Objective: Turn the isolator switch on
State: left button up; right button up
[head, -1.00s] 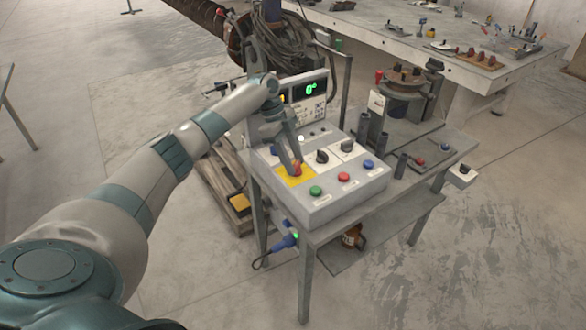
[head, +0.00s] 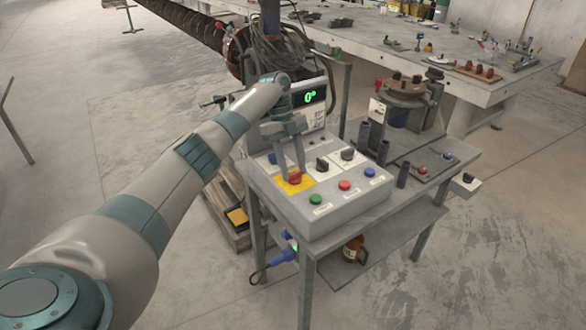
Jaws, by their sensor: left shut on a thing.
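The isolator switch is a red knob (head: 295,178) on a yellow plate (head: 307,184) at the left of the grey control box (head: 330,209). My left gripper (head: 291,172) reaches down onto the knob from above. Its two fingers are closed on the knob and partly cover it, so the exact angle of the knob is hard to tell. The display (head: 309,98) behind the box reads 0 degrees in green. My right gripper is out of view.
The box also bears two black selector knobs (head: 321,164) and green (head: 316,199), red (head: 345,185) and blue (head: 370,172) buttons. Upright dark tubes (head: 402,174) stand right of the box. A long workbench (head: 420,50) stands behind, and the floor in front is clear.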

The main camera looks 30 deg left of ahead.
pick_arm(q)
jog(key=shift+r, duration=0.1)
jog(key=o, duration=1.1)
jog(key=shift+w+a+r, duration=0.15)
jog(key=shift+a+r, duration=0.05)
jog(key=shift+r, duration=0.2)
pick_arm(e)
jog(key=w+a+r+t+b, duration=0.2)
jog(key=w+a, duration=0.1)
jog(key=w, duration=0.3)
pick_arm(q)
jog(key=shift+p+v, duration=2.8)
jog(key=shift+v, duration=5.4)
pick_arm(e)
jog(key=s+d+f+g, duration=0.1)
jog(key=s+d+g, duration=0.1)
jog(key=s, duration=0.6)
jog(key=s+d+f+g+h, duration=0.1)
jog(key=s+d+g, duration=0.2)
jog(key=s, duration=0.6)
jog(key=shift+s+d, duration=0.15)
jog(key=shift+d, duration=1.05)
